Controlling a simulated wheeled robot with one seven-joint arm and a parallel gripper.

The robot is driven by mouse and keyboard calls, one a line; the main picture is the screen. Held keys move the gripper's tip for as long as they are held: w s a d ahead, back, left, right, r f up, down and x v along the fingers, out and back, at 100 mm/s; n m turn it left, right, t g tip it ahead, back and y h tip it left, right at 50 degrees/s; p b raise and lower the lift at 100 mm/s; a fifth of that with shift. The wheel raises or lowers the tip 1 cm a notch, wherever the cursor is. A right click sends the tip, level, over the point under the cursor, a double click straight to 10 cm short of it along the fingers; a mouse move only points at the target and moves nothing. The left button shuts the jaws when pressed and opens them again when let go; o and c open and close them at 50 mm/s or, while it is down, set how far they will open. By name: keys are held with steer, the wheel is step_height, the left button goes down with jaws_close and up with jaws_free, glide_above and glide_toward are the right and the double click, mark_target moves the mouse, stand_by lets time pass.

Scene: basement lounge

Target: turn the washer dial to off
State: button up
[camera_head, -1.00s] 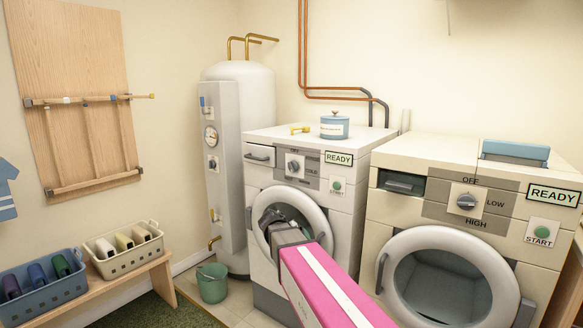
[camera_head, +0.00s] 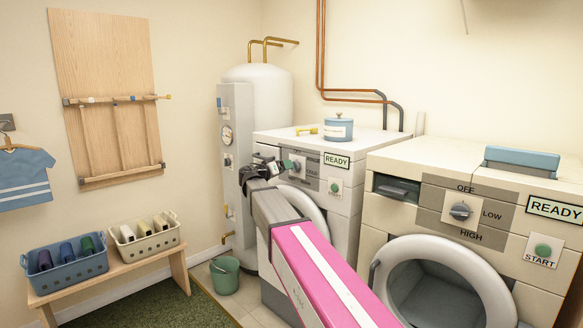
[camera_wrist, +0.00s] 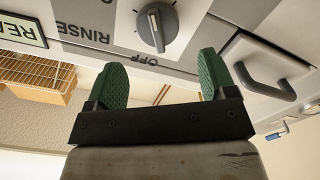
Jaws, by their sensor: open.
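The washer (camera_head: 345,215) is the left white machine. Its grey dial (camera_wrist: 157,27) shows at the top of the wrist view, upside down, between OFF and RINSE labels. The dial carries a pale line; I cannot tell which setting it marks. My gripper (camera_head: 285,165) is at the washer's control panel, level with the dial and partly covering it in the head view. In the wrist view its two green fingers (camera_wrist: 161,72) are apart and empty, pointing toward the panel. The dial lies beyond the gap between the fingertips and does not appear held.
The drawer handle (camera_wrist: 265,80) sits close to one finger. The start button (camera_head: 335,187) is right of the dial. A second machine (camera_head: 400,210) with its own dial (camera_head: 461,211) stands at right. A water heater (camera_head: 270,95) stands left; a bucket (camera_head: 225,275) is on the floor.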

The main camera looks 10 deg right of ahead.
steer(key=x, duration=0.5)
steer(key=shift+w+d, duration=0.2)
steer(key=shift+d, duration=0.1)
steer(key=c, duration=0.9)
